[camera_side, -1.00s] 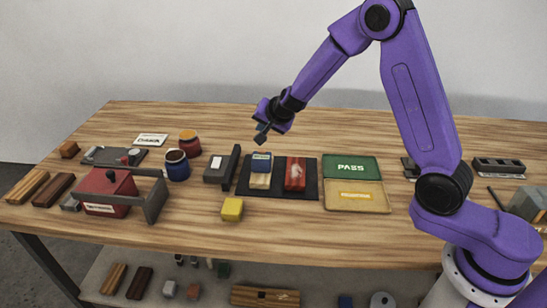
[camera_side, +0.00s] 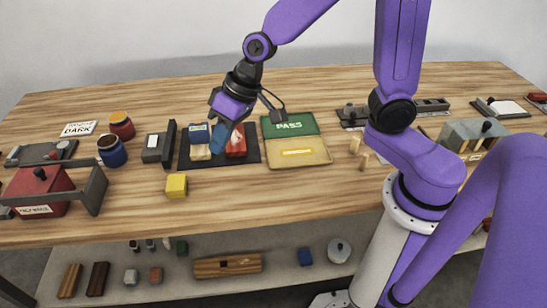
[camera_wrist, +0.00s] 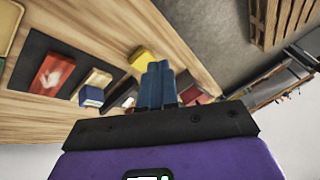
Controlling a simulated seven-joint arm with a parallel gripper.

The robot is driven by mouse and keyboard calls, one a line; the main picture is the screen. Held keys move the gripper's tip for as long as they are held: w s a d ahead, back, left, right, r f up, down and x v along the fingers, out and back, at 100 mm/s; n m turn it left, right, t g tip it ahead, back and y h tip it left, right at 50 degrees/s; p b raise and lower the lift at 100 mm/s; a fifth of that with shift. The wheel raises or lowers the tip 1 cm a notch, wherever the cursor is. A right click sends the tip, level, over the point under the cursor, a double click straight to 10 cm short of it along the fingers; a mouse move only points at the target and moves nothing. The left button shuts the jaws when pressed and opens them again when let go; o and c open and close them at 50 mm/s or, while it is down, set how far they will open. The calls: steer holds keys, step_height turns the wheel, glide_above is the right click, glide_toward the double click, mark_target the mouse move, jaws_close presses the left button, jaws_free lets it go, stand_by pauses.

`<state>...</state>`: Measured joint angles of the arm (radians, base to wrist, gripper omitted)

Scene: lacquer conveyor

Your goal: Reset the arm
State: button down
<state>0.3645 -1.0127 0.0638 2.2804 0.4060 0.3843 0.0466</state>
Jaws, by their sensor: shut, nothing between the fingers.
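My gripper (camera_side: 222,138) is purple and black with blue fingers. In the side view it hangs over or in front of the dark mat (camera_side: 253,157), pointing down, and partly hides the blocks there. In the wrist view its two blue fingers (camera_wrist: 157,85) are together with nothing between them. On the mat are a red block (camera_side: 237,146) with a pale mark and a blue-and-cream block (camera_side: 199,138). Both also show in the wrist view, the red one (camera_wrist: 52,74) farther left than the blue-and-cream one (camera_wrist: 93,90). Contact with the gripper is not visible.
Right of the mat is a green PASS panel (camera_side: 289,125) with a yellow panel (camera_side: 299,153) below. A yellow cube (camera_side: 176,185) stands in front. A red box (camera_side: 42,190), a blue jar (camera_side: 112,151) and a red jar (camera_side: 121,126) are left. The table front is mostly clear.

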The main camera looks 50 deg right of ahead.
steer(key=s+d+n+g+h, duration=0.1)
steer(key=s+d+n, duration=0.3)
steer(key=s, duration=0.6)
steer(key=s+d+n+g+h, duration=0.1)
steer(key=s+d+n+h, duration=0.2)
steer(key=s+d, duration=0.6)
steer(key=s+r+n, duration=0.1)
steer(key=s+n, duration=0.1)
steer(key=shift+s+n+g, duration=0.25)
steer(key=shift+n+g, duration=0.05)
steer(key=shift+g, duration=0.1)
